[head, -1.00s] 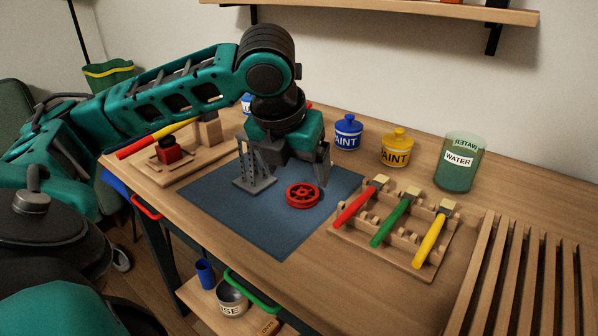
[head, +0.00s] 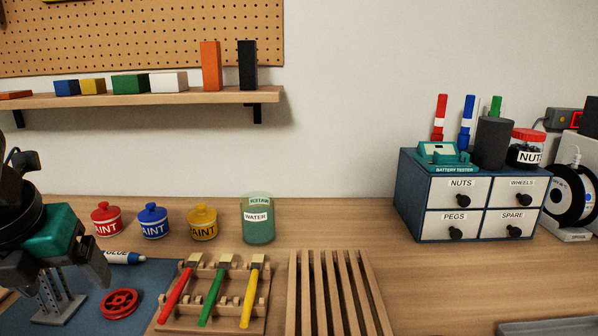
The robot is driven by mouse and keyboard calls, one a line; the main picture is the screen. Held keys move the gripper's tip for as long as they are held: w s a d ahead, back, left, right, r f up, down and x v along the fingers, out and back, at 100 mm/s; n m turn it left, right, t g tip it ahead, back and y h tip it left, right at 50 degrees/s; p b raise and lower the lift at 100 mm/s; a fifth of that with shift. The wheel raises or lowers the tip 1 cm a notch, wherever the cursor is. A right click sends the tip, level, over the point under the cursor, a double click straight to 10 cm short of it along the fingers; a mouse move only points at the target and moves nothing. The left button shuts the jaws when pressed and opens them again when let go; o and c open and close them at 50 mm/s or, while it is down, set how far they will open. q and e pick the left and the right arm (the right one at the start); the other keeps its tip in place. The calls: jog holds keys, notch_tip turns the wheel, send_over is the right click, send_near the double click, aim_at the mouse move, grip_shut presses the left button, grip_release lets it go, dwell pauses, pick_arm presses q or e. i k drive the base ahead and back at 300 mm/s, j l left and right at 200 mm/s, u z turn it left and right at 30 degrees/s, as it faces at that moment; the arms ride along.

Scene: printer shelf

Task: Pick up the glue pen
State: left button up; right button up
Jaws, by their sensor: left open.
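The glue pen (head: 124,257) lies at the back edge of the blue mat (head: 150,272) in the head view. It is white with a blue end and the letters GLUE, and its left part is hidden behind my left gripper. My left gripper (head: 60,272) is open at the left edge of the view, pointing down. One finger shows in front of and beside the pen's left end; I cannot tell whether they touch. My right gripper is not in view.
A grey stand (head: 60,308) and a red wheel (head: 119,303) are on the mat. Red (head: 106,219), blue (head: 153,221) and yellow (head: 202,222) paint pots and a water jar (head: 258,222) stand behind. A brush rack (head: 182,328), slatted rack (head: 335,290) and drawer unit (head: 415,200) are to the right.

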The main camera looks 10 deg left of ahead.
aim_at(113, 257)
jog(key=k, duration=0.85)
